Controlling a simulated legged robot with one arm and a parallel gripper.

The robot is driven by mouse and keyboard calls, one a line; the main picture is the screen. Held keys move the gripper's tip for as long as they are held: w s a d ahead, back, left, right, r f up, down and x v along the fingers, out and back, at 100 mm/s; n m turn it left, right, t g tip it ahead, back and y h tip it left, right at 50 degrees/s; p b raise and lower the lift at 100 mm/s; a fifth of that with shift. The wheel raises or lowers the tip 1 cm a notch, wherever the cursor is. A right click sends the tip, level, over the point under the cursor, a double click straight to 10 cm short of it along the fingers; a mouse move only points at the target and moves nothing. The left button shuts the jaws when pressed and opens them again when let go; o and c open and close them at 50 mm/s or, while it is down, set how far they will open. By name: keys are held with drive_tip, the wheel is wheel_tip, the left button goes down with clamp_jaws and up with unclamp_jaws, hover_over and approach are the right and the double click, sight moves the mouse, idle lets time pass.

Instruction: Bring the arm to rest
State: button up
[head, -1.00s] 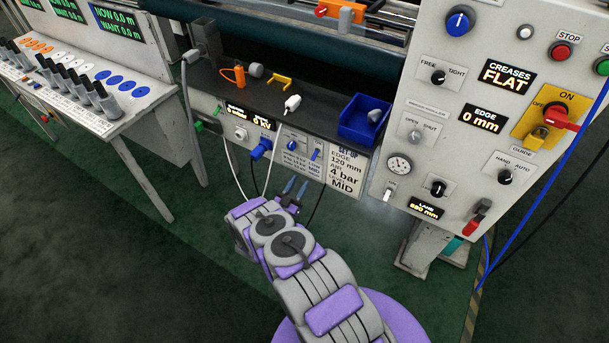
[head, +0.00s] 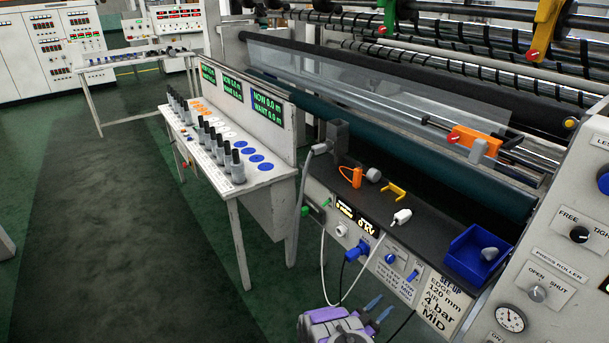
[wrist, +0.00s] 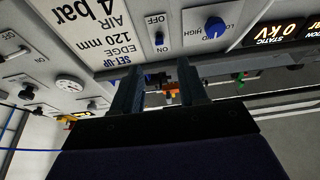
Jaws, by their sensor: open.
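My gripper (head: 372,308) shows at the bottom of the head view, with its two blue-grey fingers apart and nothing between them. My purple and grey arm (head: 335,326) is folded low in front of the machine's front panel. In the wrist view my gripper (wrist: 158,92) is open and empty, facing the panel with the set-up label (wrist: 90,30) and a blue knob (wrist: 215,28). The fingers appear clear of the panel, though the exact gap cannot be told. Most of the arm is cut off by the head view's lower edge.
The winder's ledge holds a blue bin (head: 478,256), an orange tool (head: 351,177) and a yellow bracket (head: 393,191). A white cable (head: 323,265) hangs near my gripper. A side table (head: 262,178) with several grey cylinders stands left. Dark floor (head: 110,230) lies open farther left.

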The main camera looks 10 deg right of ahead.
drive_tip(key=w+a+r+n+t+y, duration=0.1)
drive_tip(key=w+a+r+y, duration=0.4)
drive_tip(key=w, duration=0.4)
drive_tip(key=w+a+r+n+t+y, duration=0.1)
drive_tip(key=w+a+r+y, duration=0.1)
drive_tip(key=w+r+y, duration=0.6)
drive_tip(key=s+a+r+n+g+y, duration=0.1)
drive_tip(key=s+a+r+n+y, duration=0.15)
drive_tip(key=a+r, duration=0.4)
drive_tip(key=s+a+r+n+g+y, duration=0.1)
drive_tip(key=a+r+n+y, duration=0.2)
drive_tip(key=a+r, duration=0.4)
drive_tip(key=s+a+r+n+g+y, duration=0.1)
drive_tip(key=s+a+r+n+g, duration=0.15)
drive_tip(key=s, duration=0.85)
drive_tip(key=s+a+r+n+g+y, duration=0.1)
drive_tip(key=s+a+r+g, duration=0.2)
drive_tip(key=s, duration=0.9)
drive_tip(key=s+a+r+n+g+y, duration=0.15)
drive_tip(key=s+r, duration=0.35)
drive_tip(key=s, duration=0.6)
drive_tip(key=s+d+r+g+h, duration=0.1)
drive_tip(key=s+d+g, duration=0.1)
drive_tip(key=s, duration=1.5)
drive_tip(key=shift+s+r+n+g+h, duration=0.3)
drive_tip(key=shift+n+g+h, duration=0.15)
drive_tip(key=shift+g, duration=0.25)
drive_tip(key=shift+w, duration=0.1)
